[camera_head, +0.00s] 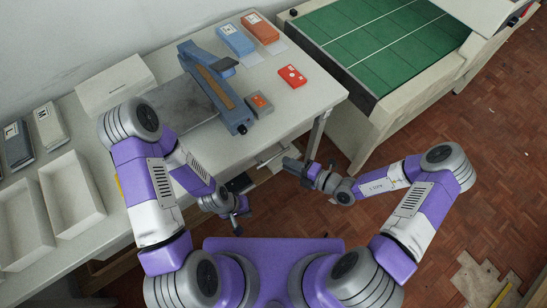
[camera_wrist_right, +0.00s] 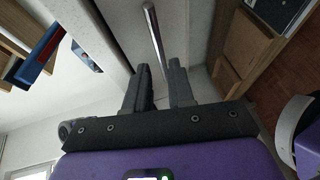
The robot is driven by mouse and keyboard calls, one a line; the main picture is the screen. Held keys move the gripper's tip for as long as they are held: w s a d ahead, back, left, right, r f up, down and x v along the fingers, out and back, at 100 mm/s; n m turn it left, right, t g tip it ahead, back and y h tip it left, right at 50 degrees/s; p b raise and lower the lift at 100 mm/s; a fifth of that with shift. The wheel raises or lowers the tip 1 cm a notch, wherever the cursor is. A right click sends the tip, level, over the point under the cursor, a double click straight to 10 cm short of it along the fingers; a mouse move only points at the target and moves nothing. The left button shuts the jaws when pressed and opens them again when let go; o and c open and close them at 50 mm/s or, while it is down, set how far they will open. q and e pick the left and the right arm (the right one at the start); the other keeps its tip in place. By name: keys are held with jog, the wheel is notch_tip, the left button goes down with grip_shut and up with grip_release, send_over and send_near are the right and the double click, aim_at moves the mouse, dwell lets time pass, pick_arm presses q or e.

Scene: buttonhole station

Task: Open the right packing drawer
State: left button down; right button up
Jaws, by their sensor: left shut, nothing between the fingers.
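A slim metal bar handle (camera_wrist_right: 156,40) runs along a pale panel (camera_wrist_right: 190,30) in the right wrist view; I take this panel to be the packing drawer's front. My right gripper (camera_wrist_right: 160,82) is open, its two dark fingers on either side of the bar's near end. I cannot tell whether they touch it. In the head view my right gripper (camera_head: 290,165) is at the table's front edge, near the table leg. My left gripper (camera_head: 238,226) is shut and empty, lower and left, in front of the table. The drawer is mostly hidden under the tabletop.
The white table (camera_head: 290,115) carries a blue-grey press (camera_head: 215,90), a red box (camera_head: 291,76), blue (camera_head: 236,40) and orange (camera_head: 260,28) boxes, and white trays (camera_head: 72,193). A green-topped conveyor (camera_head: 375,40) stands right. The wooden floor (camera_head: 480,150) at right is mostly clear.

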aim_at(273, 157)
jog(key=b+x, duration=0.1)
jog(key=x, duration=0.5)
jog(key=shift+w+a+f, duration=0.15)
jog(key=shift+a, duration=0.2)
grip_shut()
